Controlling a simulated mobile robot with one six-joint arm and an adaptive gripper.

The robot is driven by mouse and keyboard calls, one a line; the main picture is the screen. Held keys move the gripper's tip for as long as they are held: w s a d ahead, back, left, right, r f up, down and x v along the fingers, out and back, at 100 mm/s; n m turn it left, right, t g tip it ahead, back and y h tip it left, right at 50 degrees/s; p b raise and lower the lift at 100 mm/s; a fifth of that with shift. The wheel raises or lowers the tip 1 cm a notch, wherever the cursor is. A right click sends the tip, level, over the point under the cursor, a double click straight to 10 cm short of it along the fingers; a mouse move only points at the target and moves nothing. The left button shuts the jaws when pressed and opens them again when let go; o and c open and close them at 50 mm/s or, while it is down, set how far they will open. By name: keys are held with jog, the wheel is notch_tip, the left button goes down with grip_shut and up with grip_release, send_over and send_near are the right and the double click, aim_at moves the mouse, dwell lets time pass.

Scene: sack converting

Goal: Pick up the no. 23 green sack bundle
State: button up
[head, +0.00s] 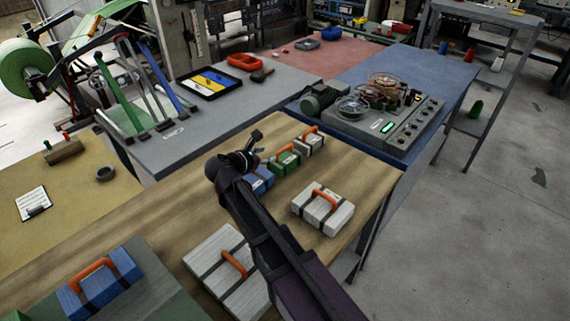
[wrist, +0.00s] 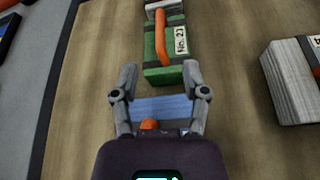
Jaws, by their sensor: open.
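The green sack bundle (head: 285,161) lies on the wooden bench, with dark straps and an orange handle. In the wrist view, the green bundle (wrist: 160,74) is just ahead of my fingertips; its label starts "No. 2", but I cannot read the last digit for certain. My gripper (wrist: 160,72) is open and empty, its fingers apart above the blue bundle (wrist: 165,108), with the green one beyond. In the head view my gripper (head: 258,144) is left of the green bundle, and my arm partly covers the blue bundle (head: 262,178).
A small grey-white bundle (head: 311,146) sits right behind the green one. Larger white bundles lie nearer, one to the right (head: 325,213) and one at the front (head: 211,264). Another blue bundle (head: 120,267) is at front left. Bare wood lies left of the row.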

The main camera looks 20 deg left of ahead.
aim_at(281, 150)
jog(key=shift+b+x, duration=0.7)
jog(key=shift+x, duration=1.7)
jog(key=shift+w+f, duration=0.1)
jog(key=shift+b+x, duration=1)
jog(key=shift+x, duration=1.5)
jog(key=shift+d, duration=0.1)
grip_shut()
